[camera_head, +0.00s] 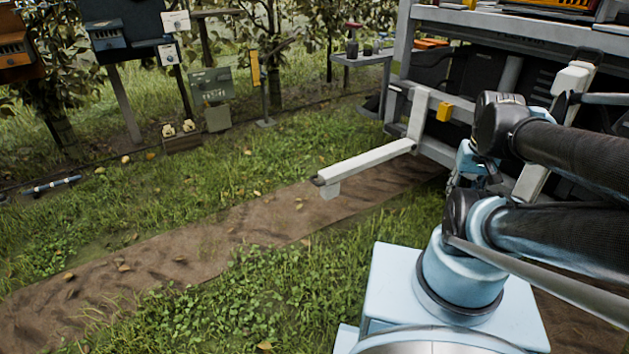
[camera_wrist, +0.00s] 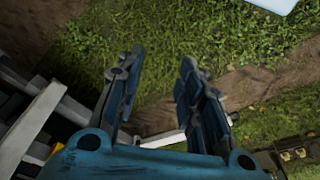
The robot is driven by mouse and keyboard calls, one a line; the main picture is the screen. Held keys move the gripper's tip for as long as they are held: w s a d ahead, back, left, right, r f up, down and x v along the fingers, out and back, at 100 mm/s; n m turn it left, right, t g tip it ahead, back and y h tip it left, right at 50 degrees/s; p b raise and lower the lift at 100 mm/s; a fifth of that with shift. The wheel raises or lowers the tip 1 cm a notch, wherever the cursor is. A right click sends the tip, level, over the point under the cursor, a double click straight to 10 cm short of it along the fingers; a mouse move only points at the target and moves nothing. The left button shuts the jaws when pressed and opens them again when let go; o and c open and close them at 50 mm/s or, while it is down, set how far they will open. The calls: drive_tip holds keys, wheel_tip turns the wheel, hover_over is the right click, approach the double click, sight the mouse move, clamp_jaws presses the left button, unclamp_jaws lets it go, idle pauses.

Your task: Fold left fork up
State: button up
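The left fork (camera_head: 365,168) is a pale grey bar, folded down. It sticks out roughly level from a pale upright on the machine's frame, over the dirt track, and a short block hangs under its free end. In the wrist view, a pale bar that looks like this fork (camera_wrist: 165,139) shows low in the picture, beyond the finger bases and partly hidden by my gripper. My gripper (camera_wrist: 161,58) has its two blue-grey fingers spread, with nothing held between them.
A yellow block (camera_head: 444,112) sits on the frame's crossbar. The rack machine (camera_head: 505,35) stands at upper right, with another pale bar (camera_head: 532,182) partly behind my arm. A small side table (camera_head: 363,58) stands beyond. The dirt track (camera_head: 150,262) and grass at left are open.

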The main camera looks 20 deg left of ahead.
drive_tip(key=w+a+r+n, duration=0.1)
drive_tip(key=w+a+r, duration=0.2)
drive_tip(key=w, duration=0.3)
drive_tip(key=w+a+r+n, duration=0.2)
drive_tip(key=w+a, duration=0.1)
drive_tip(key=w, duration=0.4)
drive_tip(key=n+t+y, duration=0.2)
drive_tip(key=n, duration=0.5)
hover_over(313, 180)
drive_tip(key=s+d, duration=0.3)
drive_tip(key=s, duration=0.4)
wheel_tip(313, 180, down, 24)
drive_tip(key=x, duration=1.6)
drive_tip(key=shift+w+d+f, duration=0.1)
drive_tip(key=shift+w+f, duration=0.1)
drive_tip(key=shift+w, duration=0.1)
clamp_jaws()
